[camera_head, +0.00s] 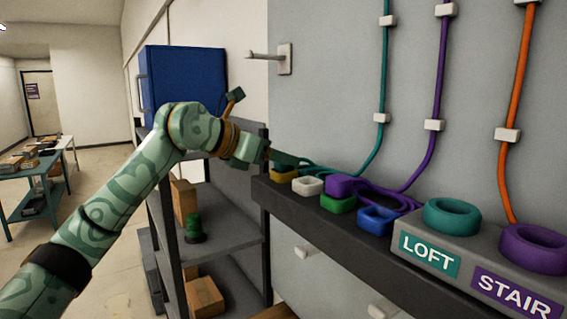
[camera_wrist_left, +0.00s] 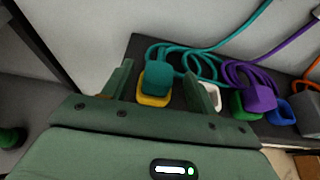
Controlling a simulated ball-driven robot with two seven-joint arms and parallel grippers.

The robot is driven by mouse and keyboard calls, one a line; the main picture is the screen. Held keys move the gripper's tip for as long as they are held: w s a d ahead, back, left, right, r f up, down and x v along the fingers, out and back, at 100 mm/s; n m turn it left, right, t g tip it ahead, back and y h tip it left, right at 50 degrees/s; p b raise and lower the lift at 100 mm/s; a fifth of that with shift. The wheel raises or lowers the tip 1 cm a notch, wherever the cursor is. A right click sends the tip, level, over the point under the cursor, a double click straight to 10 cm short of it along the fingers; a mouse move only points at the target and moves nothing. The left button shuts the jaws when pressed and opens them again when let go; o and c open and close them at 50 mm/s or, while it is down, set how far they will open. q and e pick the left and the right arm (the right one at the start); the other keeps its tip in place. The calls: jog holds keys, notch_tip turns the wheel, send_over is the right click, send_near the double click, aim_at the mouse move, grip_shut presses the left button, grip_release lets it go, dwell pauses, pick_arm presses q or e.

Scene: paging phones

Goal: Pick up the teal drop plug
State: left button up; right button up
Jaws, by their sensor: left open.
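The teal drop plug (camera_wrist_left: 158,76) shows in the left wrist view, with its teal cord coiled behind it on the shelf. It lies between the two fingers of my open left gripper (camera_wrist_left: 165,84), with a gap on each side. From this view it overlaps a yellow block (camera_wrist_left: 153,99); I cannot tell if it rests on it. In the head view my left gripper (camera_head: 284,158) is over the far left end of the shelf and hides the plug, while the teal cord (camera_head: 375,134) hangs down the wall. My right gripper is not in view.
A purple plug (camera_head: 341,187) sits near the white (camera_head: 308,186), green (camera_head: 338,203) and blue (camera_head: 376,220) blocks. Teal (camera_head: 452,216) and purple (camera_head: 534,248) rings stand on a labelled base at the right. A rack with a blue box (camera_head: 185,78) stands left.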

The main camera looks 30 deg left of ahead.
pick_arm(q)
jog(key=p+x, duration=0.1)
jog(key=x, duration=0.3)
jog(key=shift+a, duration=0.1)
jog(key=shift+w+f, duration=0.1)
jog(key=shift+c, duration=0.6)
jog(key=c, duration=1)
jog(key=shift+o, duration=0.2)
jog(key=shift+r, duration=0.7)
jog(key=s+d+r+b, duration=0.1)
jog(key=s+r+b, duration=0.3)
jog(key=s+r, duration=0.7)
jog(key=s, duration=0.3)
jog(key=shift+s+d+r, duration=0.15)
jog(key=shift+r, duration=0.2)
